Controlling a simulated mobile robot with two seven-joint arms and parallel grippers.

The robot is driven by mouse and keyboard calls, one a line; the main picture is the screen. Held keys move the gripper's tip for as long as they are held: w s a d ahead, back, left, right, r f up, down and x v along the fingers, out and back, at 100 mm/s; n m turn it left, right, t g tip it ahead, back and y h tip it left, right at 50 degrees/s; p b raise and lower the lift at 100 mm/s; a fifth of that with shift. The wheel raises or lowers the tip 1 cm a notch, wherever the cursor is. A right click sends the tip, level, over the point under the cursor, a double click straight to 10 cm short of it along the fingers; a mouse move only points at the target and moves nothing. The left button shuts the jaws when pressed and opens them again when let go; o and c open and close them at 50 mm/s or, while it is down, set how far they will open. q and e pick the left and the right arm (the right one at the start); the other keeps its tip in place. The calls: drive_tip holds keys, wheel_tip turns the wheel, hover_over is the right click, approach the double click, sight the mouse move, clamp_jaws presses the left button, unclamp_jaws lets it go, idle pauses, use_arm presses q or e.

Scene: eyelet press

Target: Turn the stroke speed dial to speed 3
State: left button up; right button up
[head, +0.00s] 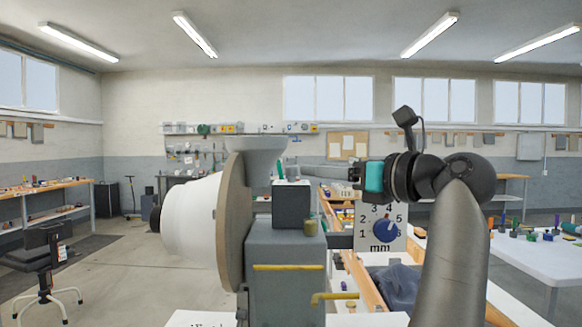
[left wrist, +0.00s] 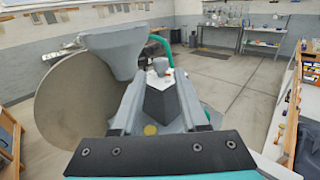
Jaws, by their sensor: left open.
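The press (head: 285,265) has a grey body, a large tan disc (head: 234,222), a white drum and a funnel-shaped hopper (head: 255,144). A blue dial (head: 385,230) sits on a pale plate numbered about 1 to 6 and marked "mm"; its exact setting is too small to tell. I cannot make out a dial marked for speed. My left gripper (head: 308,170) is open and points left, near the top of the press and above the blue dial. In the left wrist view, its grey fingers (left wrist: 160,85) stand apart with the press's grey block between them in the picture; contact cannot be told.
Yellow handles (head: 288,267) stick out from the press front. A wooden-edged bench (head: 360,280) with a dark cloth-like bundle (head: 398,287) lies behind and right. A white table (head: 535,255) with small parts stands at the right. Open floor lies at the left.

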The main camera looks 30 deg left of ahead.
sight(296, 168)
use_arm(q)
drive_tip(key=x, duration=0.6)
drive_tip(key=shift+w+a+p, duration=0.1)
drive_tip(key=shift+a+p, duration=0.2)
drive_tip(key=shift+p, duration=0.05)
drive_tip(key=shift+w+a, duration=0.2)
drive_tip(key=shift+a, duration=0.45)
use_arm(e)
drive_tip(key=shift+a+r, duration=0.45)
drive_tip(key=shift+a, duration=0.35)
use_arm(q)
drive_tip(key=shift+c, duration=0.3)
use_arm(e)
drive_tip(key=shift+d, duration=0.15)
use_arm(q)
clamp_jaws()
